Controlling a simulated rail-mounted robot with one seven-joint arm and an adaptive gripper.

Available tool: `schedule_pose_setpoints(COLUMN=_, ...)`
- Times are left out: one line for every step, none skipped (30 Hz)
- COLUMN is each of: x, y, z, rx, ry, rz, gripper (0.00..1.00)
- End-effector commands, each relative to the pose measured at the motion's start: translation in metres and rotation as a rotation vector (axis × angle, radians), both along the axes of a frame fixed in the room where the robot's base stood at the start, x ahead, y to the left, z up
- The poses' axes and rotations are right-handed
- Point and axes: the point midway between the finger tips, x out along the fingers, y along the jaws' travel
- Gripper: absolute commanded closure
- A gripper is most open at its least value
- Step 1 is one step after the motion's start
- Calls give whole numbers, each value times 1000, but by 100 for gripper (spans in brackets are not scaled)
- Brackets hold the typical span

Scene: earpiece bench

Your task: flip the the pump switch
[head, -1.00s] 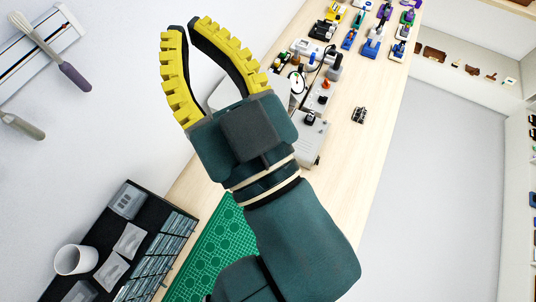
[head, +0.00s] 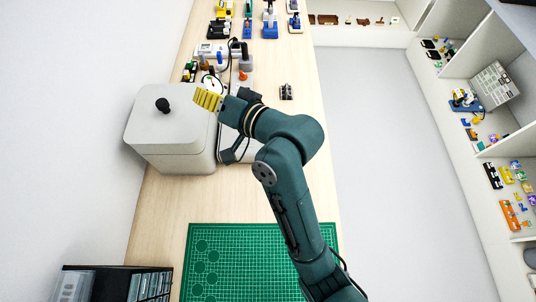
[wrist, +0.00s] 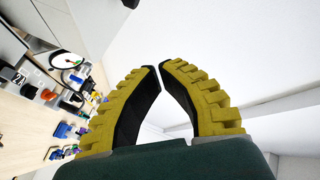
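I cannot pick out the pump switch for sure. A round white gauge (head: 209,82) sits just behind my gripper in the head view, with an orange knob (head: 243,75) to its right. The wrist view shows the gauge (wrist: 67,60) and orange knob (wrist: 48,95) small at the left. My gripper (head: 207,100) has yellow ribbed fingers and is above the bench, right of a large grey box's top. In the wrist view its fingertips (wrist: 159,67) nearly meet, with nothing between them. The arm hides part of the equipment below it.
The large grey lidded box (head: 180,133) with a black knob (head: 163,105) stands on the bench's left. A green mat (head: 260,262) lies in front. A small dark item (head: 286,91) lies to the right. Bare wood (head: 303,65) shows along the bench's right edge.

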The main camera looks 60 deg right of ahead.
Motion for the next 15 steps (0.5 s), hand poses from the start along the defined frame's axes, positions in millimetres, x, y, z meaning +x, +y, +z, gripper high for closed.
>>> schedule_pose_setpoints(x=-9, y=-24, z=-36, rx=111, ry=30, rz=-35, gripper=100)
schedule_pose_setpoints(x=-15, y=-35, z=-52, rx=184, ry=43, rz=-52, gripper=100)
schedule_pose_setpoints(x=-23, y=-50, z=-76, rx=283, ry=60, rz=-77, gripper=100)
schedule_pose_setpoints(x=-31, y=-61, z=-92, rx=360, ry=69, rz=-97, gripper=100)
schedule_pose_setpoints(x=-38, y=-72, z=-109, rx=439, ry=75, rz=-118, gripper=100)
schedule_pose_setpoints(x=-50, y=-85, z=-131, rx=546, ry=81, rz=-147, gripper=100)
schedule_pose_setpoints(x=-60, y=-94, z=-148, rx=629, ry=83, rz=-170, gripper=100)
schedule_pose_setpoints(x=-70, y=-103, z=-164, rx=714, ry=83, rz=-194, gripper=100)
schedule_pose_setpoints(x=-85, y=-115, z=-186, rx=827, ry=77, rz=-228, gripper=100)
schedule_pose_setpoints(x=-96, y=-123, z=-202, rx=916, ry=70, rz=-252, gripper=100)
schedule_pose_setpoints(x=-108, y=-130, z=-217, rx=1005, ry=61, rz=-276, gripper=100)
schedule_pose_setpoints(x=-124, y=-138, z=-236, rx=1122, ry=42, rz=-307, gripper=100)
schedule_pose_setpoints(x=-135, y=-144, z=-249, rx=1206, ry=27, rz=-329, gripper=100)
schedule_pose_setpoints(x=-146, y=-148, z=-261, rx=1286, ry=8, rz=-348, gripper=100)
schedule_pose_setpoints(x=-160, y=-153, z=-274, rx=1384, ry=-16, rz=-370, gripper=100)
